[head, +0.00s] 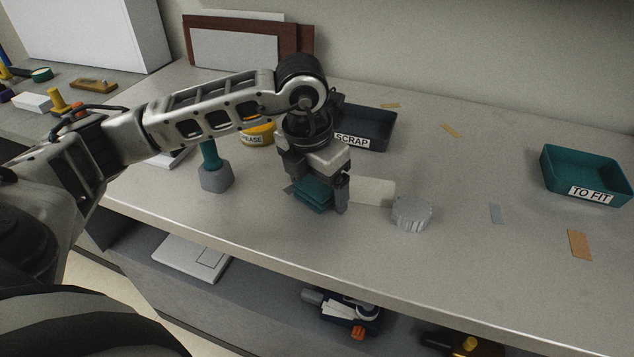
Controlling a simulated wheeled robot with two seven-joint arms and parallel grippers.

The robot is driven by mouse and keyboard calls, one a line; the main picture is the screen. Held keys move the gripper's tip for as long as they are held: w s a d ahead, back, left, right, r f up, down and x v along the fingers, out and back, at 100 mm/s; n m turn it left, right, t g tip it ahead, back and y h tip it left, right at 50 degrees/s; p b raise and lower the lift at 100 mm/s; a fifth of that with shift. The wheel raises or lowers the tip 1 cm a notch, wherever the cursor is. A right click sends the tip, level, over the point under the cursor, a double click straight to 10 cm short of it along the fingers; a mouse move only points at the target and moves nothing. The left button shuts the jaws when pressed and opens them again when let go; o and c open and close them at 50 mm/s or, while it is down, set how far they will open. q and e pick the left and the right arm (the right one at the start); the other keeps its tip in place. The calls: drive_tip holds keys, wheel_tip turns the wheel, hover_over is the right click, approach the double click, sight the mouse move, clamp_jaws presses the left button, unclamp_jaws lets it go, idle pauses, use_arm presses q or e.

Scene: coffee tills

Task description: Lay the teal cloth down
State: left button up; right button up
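The teal cloth (313,194) is a small folded bundle at the middle of the bench in the head view. My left gripper (318,198) points down over the bench, with the cloth between its fingers. It looks shut on the cloth. The cloth is at or just above the bench top; I cannot tell whether it touches. The gripper hides part of the cloth. My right gripper is not in view.
A grey knurled knob (411,213) and a pale card (373,192) lie right of the gripper. A teal-handled mallet (215,177) stands left. Behind are a GREASE tin (259,133) and a SCRAP tray (376,131). A TO FIT tray (586,174) is far right. The bench front is clear.

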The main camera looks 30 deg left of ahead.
sight(310, 189)
use_arm(q)
wheel_tip(310, 189, up, 12)
drive_tip(key=s, duration=0.1)
drive_tip(key=shift+s+a+r, duration=0.15)
drive_tip(key=shift+s, duration=0.2)
idle(0.5)
